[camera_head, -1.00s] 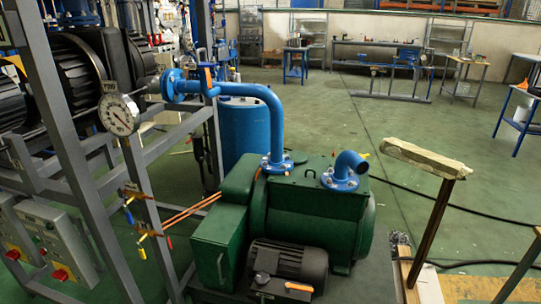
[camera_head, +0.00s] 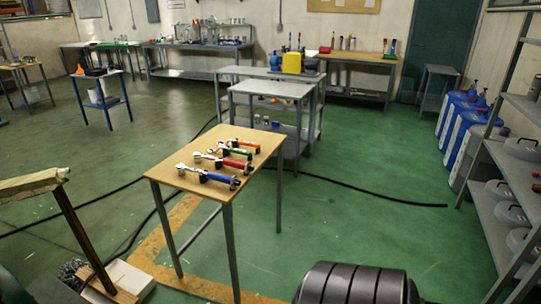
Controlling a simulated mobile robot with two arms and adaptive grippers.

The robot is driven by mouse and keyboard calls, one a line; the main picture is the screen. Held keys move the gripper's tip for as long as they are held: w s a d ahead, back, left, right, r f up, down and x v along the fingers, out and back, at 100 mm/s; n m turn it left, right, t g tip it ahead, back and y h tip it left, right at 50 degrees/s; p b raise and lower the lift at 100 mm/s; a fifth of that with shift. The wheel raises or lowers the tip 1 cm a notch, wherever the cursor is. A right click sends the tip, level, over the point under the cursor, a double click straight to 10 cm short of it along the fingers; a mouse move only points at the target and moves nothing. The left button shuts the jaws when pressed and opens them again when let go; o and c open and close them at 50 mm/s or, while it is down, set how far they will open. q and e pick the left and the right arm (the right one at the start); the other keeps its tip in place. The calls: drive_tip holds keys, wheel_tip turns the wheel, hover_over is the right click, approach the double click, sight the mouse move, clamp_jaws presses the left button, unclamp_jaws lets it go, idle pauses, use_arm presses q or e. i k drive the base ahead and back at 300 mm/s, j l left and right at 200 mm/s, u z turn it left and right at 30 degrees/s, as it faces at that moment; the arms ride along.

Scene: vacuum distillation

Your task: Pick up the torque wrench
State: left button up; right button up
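Several wrench-like tools lie in a row on a small wooden-topped table near the middle of the view. The nearest has a blue handle (camera_head: 217,178). Behind it lie one with a red handle (camera_head: 234,164), one with a green handle (camera_head: 240,152) and one with an orange handle (camera_head: 246,143). They have metal heads to the left and rest on small dark supports. I cannot tell from their look which one is the torque wrench. Neither of my grippers is in view.
The wooden-topped table (camera_head: 178,174) stands on grey legs. Grey tables (camera_head: 272,88) stand close behind it. A dark ribbed rounded object (camera_head: 352,284) is at the bottom. A shelf (camera_head: 497,195) with containers lines the right. Black hoses cross the floor; green floor is open left of the table.

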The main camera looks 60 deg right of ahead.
sight(198, 157)
drive_tip(key=z, duration=1.75)
drive_tip(key=i, duration=0.25)
